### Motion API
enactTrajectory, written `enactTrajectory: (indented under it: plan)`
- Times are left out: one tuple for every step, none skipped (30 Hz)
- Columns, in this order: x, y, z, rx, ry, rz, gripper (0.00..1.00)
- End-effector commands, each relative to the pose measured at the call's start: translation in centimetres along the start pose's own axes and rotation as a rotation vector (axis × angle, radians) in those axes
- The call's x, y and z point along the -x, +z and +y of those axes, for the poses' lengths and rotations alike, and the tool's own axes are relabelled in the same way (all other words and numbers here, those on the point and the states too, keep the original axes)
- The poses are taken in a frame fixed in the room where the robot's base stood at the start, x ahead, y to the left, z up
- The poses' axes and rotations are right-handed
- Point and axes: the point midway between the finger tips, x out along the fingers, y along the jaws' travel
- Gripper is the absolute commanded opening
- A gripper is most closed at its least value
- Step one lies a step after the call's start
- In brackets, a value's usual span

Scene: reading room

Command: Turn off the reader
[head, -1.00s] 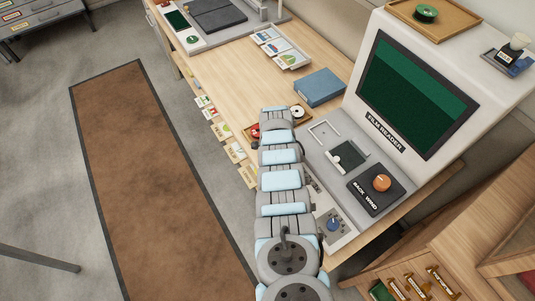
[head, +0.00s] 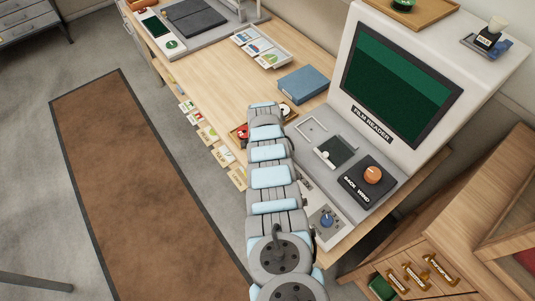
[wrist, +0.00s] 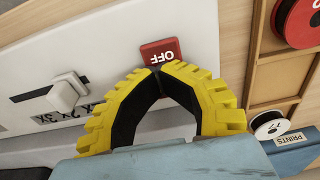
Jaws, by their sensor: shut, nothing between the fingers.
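The film reader (head: 430,35) is a white console with a large screen (head: 398,85) showing dark green with a lighter green band. In the wrist view its red OFF button (wrist: 160,50) sits on the pale panel. My gripper (wrist: 156,69) has its yellow-backed, black-padded fingers shut with nothing between them. The fingertips are right at the lower edge of the button; I cannot tell whether they touch or press it. In the head view my arm hides the button and fingertips.
A pale lever (wrist: 66,92) beside 2x and 3x marks is left of the button. A wooden tray with a red spool (wrist: 298,18) and a white spool (wrist: 273,125) is at right. The reader also has an orange knob (head: 372,175) and a blue knob (head: 326,219).

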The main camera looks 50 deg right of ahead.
Motion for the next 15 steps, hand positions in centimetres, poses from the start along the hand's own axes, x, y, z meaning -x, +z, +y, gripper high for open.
enactTrajectory:
  plan:
    - [-0.2,-0.5,0.5,-0.006,0.008,0.005,0.00]
    - [0.0,-0.5,0.5,-0.006,0.008,0.005,0.00]
    - [0.2,-0.5,0.5,-0.006,0.008,0.004,0.00]
    - [0.5,-0.5,0.5,-0.006,0.008,0.004,0.00]
    - [0.7,-0.4,0.5,-0.005,0.007,0.004,0.00]
    - [1.1,-0.4,0.4,-0.005,0.006,0.003,0.00]
    - [1.5,-0.3,0.4,-0.005,0.006,0.002,0.00]
    - [1.9,-0.3,0.3,-0.004,0.005,0.002,0.00]
    - [2.4,-0.2,0.2,-0.004,0.004,0.001,0.00]
    - [2.8,-0.2,0.2,-0.004,0.003,0.001,0.00]
    - [3.2,-0.2,0.2,-0.004,0.002,0.001,0.00]
    - [3.6,-0.2,0.1,-0.004,0.002,0.000,0.00]
    - [4.0,-0.1,0.1,-0.004,0.001,0.000,0.00]
    - [4.3,-0.1,0.1,-0.004,0.000,-0.001,0.00]
    - [4.8,0.0,0.0,-0.004,0.000,-0.002,0.00]
